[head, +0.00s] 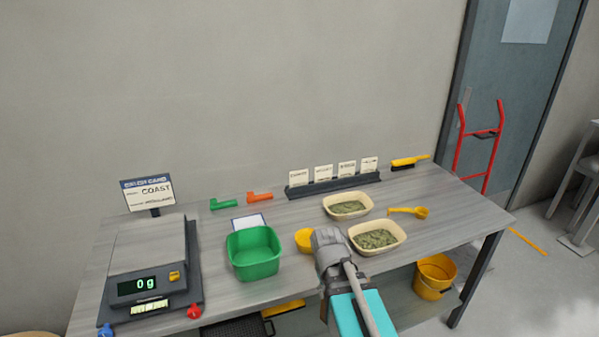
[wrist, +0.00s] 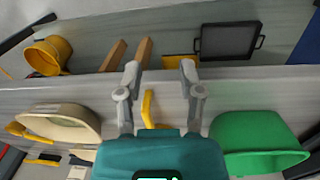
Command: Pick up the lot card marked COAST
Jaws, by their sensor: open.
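Several small white lot cards stand upright side by side in a dark rack (head: 334,184) at the back right of the bench. They are the leftmost card (head: 299,178), a second (head: 323,174), a third (head: 347,169) and the rightmost (head: 369,165). Their print is too small to read surely, so I cannot tell which is marked COAST. A larger order card (head: 148,193) above the scale reads COAST. My gripper (wrist: 160,68) is open with nothing between its fingertips. In the head view my arm reaches over the bench's front, in front of the rack and apart from it.
A scale (head: 150,258) is at left. A yellow bucket (head: 434,277) is below the bench.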

